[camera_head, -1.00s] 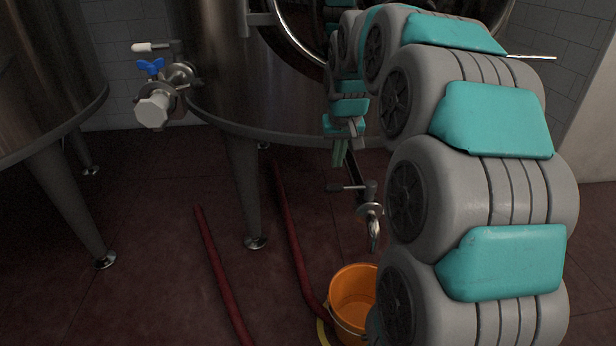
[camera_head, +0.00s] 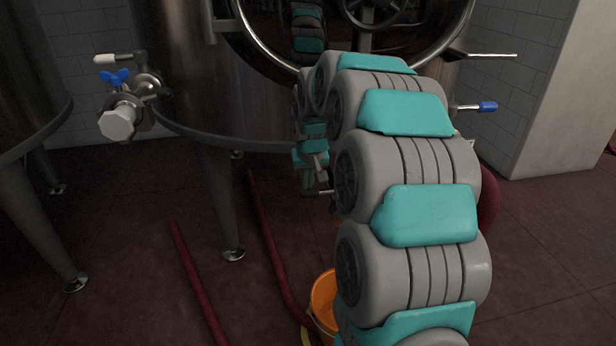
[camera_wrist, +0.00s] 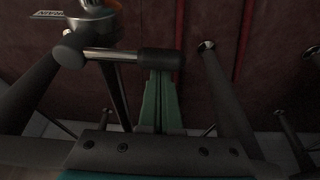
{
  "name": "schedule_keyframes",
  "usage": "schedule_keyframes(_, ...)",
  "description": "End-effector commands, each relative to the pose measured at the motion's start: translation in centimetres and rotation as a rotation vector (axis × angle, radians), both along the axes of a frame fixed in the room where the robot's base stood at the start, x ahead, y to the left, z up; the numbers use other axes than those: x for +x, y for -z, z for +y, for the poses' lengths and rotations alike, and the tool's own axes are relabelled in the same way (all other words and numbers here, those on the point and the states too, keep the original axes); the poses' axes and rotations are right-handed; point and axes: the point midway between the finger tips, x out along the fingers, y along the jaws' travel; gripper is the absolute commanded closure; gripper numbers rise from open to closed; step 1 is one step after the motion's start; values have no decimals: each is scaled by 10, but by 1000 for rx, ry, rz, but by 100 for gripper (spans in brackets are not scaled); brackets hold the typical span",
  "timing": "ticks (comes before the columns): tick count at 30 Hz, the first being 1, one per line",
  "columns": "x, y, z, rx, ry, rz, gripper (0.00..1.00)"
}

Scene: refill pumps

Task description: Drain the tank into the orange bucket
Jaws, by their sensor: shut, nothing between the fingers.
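The steel tank (camera_head: 182,75) stands on legs behind my arm. The orange bucket (camera_head: 322,297) is on the floor below, its right side hidden by my arm. A drain lever (camera_head: 319,193) shows just below my gripper (camera_head: 318,168); the spout is hidden behind my arm. In the wrist view, my gripper (camera_wrist: 159,92) has its green fingers shut and empty. Their tips are at the dark grip of the lever (camera_wrist: 160,59); I cannot tell whether they touch it.
A side valve with a blue handle (camera_head: 113,77) sticks out at the left. Red hoses (camera_head: 197,285) lie on the floor. Another tank (camera_head: 30,90) stands at far left. A blue-tipped lever (camera_head: 487,107) is right of my arm. The floor at right is mostly clear.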

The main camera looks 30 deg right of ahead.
Motion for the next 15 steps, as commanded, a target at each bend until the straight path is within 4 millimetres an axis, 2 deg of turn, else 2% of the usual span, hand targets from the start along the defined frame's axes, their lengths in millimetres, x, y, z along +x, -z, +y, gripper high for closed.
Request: schedule_keyframes(15, -3, 0, 2, 0, -35, 0, 100)
